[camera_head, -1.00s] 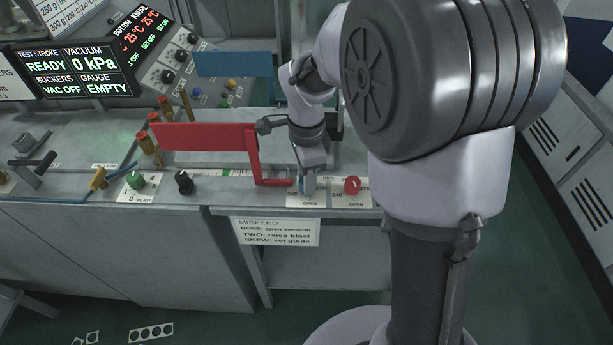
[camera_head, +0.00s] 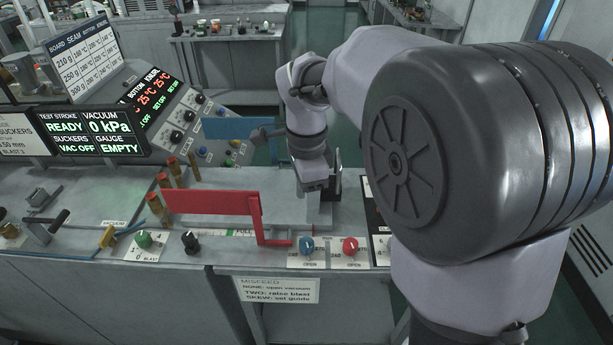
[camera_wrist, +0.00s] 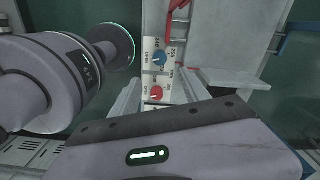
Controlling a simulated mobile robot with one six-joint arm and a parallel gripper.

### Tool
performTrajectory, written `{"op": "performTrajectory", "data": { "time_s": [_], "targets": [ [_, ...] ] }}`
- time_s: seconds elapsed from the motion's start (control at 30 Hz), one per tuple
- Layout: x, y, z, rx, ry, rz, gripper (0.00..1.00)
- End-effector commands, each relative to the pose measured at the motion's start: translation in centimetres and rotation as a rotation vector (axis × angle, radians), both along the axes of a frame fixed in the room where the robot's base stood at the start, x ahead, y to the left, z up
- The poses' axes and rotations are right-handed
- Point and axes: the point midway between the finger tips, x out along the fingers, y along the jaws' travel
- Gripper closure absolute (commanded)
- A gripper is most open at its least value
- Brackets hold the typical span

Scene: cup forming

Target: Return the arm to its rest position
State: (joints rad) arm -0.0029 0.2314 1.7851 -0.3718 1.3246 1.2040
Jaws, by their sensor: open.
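My arm is bent across the right of the head view, and its large joint fills much of that side. My gripper (camera_head: 322,188) is open over the grey console, behind and above the blue knob (camera_head: 306,246) and the red knob (camera_head: 350,246). It looks empty and apart from both knobs. In the wrist view the gripper's body fills the bottom, and the blue knob (camera_wrist: 159,58) and red knob (camera_wrist: 156,92) show beyond it on their white plates.
A red flag-like guard (camera_head: 212,203) stands left of the gripper, with a blue panel (camera_head: 240,128) behind it. A green knob (camera_head: 144,240) and black knob (camera_head: 190,241) sit along the front edge. The display (camera_head: 92,131) reads READY, 0 kPa, VAC OFF, EMPTY.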

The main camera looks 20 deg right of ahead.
Motion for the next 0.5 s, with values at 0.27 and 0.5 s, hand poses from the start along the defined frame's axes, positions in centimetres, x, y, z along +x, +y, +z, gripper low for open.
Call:
{"op": "performTrajectory", "data": {
  "time_s": [0.27, 0.5],
  "targets": [
    [0.0, 0.0, 3.5, 0.000, 0.001, 0.000, 0.46],
    [0.0, 0.0, 3.5, 0.000, 0.001, 0.000, 0.46]
  ]
}}
